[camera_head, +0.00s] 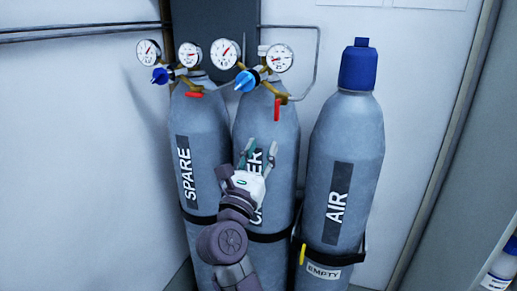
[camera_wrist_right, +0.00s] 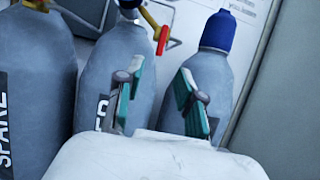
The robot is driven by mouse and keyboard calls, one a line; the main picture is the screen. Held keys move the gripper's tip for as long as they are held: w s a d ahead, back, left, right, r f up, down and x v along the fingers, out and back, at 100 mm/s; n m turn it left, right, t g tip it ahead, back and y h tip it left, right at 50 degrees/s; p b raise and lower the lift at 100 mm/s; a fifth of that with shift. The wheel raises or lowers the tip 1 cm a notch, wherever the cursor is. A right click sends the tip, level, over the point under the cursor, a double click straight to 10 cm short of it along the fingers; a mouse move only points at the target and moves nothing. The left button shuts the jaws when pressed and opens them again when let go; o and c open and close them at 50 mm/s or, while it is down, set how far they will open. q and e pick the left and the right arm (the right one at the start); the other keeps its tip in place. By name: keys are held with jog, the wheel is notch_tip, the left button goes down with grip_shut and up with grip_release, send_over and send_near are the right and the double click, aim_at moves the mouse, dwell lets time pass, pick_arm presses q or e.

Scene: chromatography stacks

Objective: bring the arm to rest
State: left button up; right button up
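My right gripper (camera_head: 258,158) is in front of the middle gas cylinder (camera_head: 262,128) in the head view, covering part of its label. In the right wrist view its two green-padded fingers (camera_wrist_right: 165,98) stand well apart with nothing between them, so it is open and empty. My left gripper is not in any view. The SPARE cylinder (camera_head: 193,130) stands to the left. The AIR cylinder (camera_head: 346,140), with a blue cap (camera_head: 359,66), stands to the right. I cannot tell the gap between the gripper and the middle cylinder.
Pressure gauges with blue knobs (camera_head: 246,80) and red levers (camera_head: 277,108) sit on top of the two left cylinders. Black straps circle the cylinders, and an EMPTY tag (camera_head: 324,272) hangs at the AIR cylinder. A white bottle (camera_head: 502,267) shows at the lower right.

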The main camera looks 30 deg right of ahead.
jog(key=w+a+f+n+t+y, duration=0.3)
jog(key=w+a+f+n+y, duration=0.15)
jog(key=f+n, duration=0.65)
jog(key=w+a+f+n+t+y, duration=0.3)
jog(key=f+n+y, duration=0.2)
jog(key=f+n, duration=0.55)
jog(key=s+a+f+n+g+y, duration=0.25)
jog(key=f+n, duration=0.25)
jog(key=f, duration=0.5)
jog(key=s+a+f+n+g+y, duration=0.1)
jog(key=s+f+n+y, duration=0.3)
jog(key=f, duration=0.6)
jog(key=s+a+f+n+g+y, duration=0.2)
jog(key=f+n, duration=0.4)
jog(key=f, duration=0.5)
jog(key=s+d+f+n+g, duration=0.1)
jog(key=s+f+n+g, duration=0.5)
jog(key=s+f, duration=1.15)
jog(key=s+d+f+n+g, duration=0.2)
jog(key=s+f, duration=0.2)
jog(key=s, duration=0.5)
jog(key=s+d+f+n+g, duration=0.2)
jog(key=s+f+g, duration=0.1)
jog(key=s, duration=0.6)
jog(key=s+d+f+n+g, duration=0.2)
jog(key=s+d+f+g, duration=0.1)
jog(key=s, duration=0.7)
jog(key=shift+f+h, duration=0.4)
jog(key=shift+f, duration=0.5)
